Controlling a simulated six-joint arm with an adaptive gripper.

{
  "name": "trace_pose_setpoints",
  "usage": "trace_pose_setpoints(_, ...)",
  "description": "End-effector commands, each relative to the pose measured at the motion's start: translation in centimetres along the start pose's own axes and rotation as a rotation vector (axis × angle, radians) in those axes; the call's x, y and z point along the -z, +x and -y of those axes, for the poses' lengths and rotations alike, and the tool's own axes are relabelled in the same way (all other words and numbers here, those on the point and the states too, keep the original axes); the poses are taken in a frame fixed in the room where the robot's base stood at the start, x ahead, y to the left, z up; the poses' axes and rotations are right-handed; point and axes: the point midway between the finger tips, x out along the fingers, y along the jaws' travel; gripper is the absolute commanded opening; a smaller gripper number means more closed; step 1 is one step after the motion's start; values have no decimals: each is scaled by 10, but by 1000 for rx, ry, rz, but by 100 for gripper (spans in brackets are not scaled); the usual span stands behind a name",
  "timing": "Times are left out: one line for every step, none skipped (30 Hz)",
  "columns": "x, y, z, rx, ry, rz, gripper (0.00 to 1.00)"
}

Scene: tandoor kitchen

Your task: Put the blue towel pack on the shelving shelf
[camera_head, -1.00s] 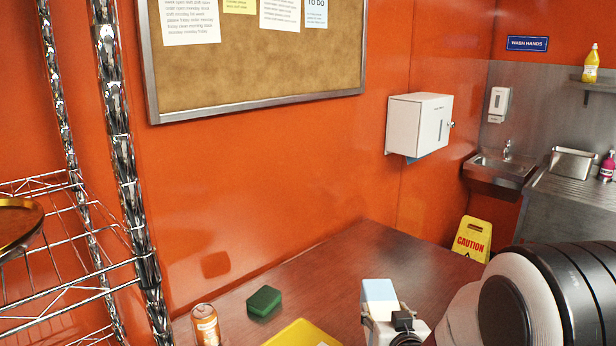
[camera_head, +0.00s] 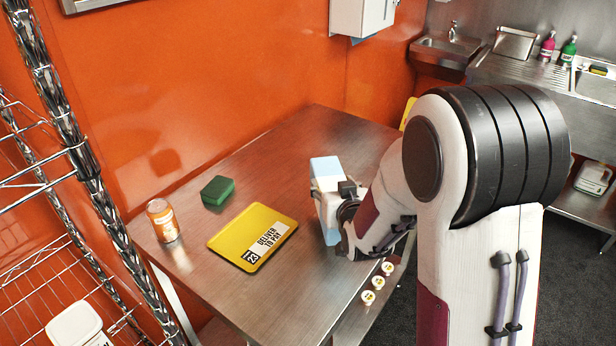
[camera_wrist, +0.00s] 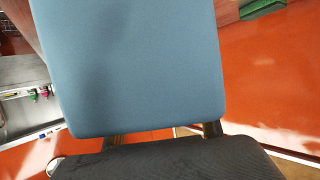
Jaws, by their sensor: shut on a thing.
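The blue towel pack (camera_head: 326,168) is a light blue block held upright above the metal table. My gripper (camera_head: 328,200) is shut on it, and the pack shows above and below the fingers. In the wrist view the pack (camera_wrist: 130,65) fills the middle of the picture, and the fingertips are mostly hidden. The wire shelving (camera_head: 40,185) stands at the left edge of the head view, apart from my gripper, with only part of its shelves in view.
A white tub (camera_head: 78,328) is low at the left. Several small white-rimmed items (camera_head: 377,282) lie below the table's right edge. A shelving post (camera_head: 75,130) stands beside the table.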

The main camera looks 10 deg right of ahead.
Motion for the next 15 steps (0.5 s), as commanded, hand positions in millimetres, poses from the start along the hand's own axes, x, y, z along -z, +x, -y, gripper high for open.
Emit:
trace_pose_setpoints(4, 8, 0, 0, 0, -6, 17)
trace_pose_setpoints(6, 12, 0, 0, 0, -8, 17)
trace_pose_setpoints(9, 18, -1, 0, 0, -11, 17)
trace_pose_setpoints(12, 23, -1, 0, 0, -14, 17)
trace_pose_setpoints(14, 28, -1, 0, 0, -15, 17)
trace_pose_setpoints(17, 34, -1, 0, 0, -16, 17)
trace_pose_setpoints(20, 39, -1, 0, 0, -18, 17)
trace_pose_setpoints(23, 44, -2, 0, 0, -20, 17)
trace_pose_setpoints(26, 51, -2, 0, 0, -21, 17)
trace_pose_setpoints(29, 56, -2, 0, 0, -22, 17)
trace_pose_setpoints(32, 60, -2, 0, 0, -24, 17)
trace_pose_setpoints(36, 66, -2, 0, 0, -25, 17)
trace_pose_setpoints(39, 71, -2, 0, 0, -26, 17)
trace_pose_setpoints(42, 75, -2, 0, 0, -27, 17)
trace_pose_setpoints(46, 81, -2, 0, -1, -27, 17)
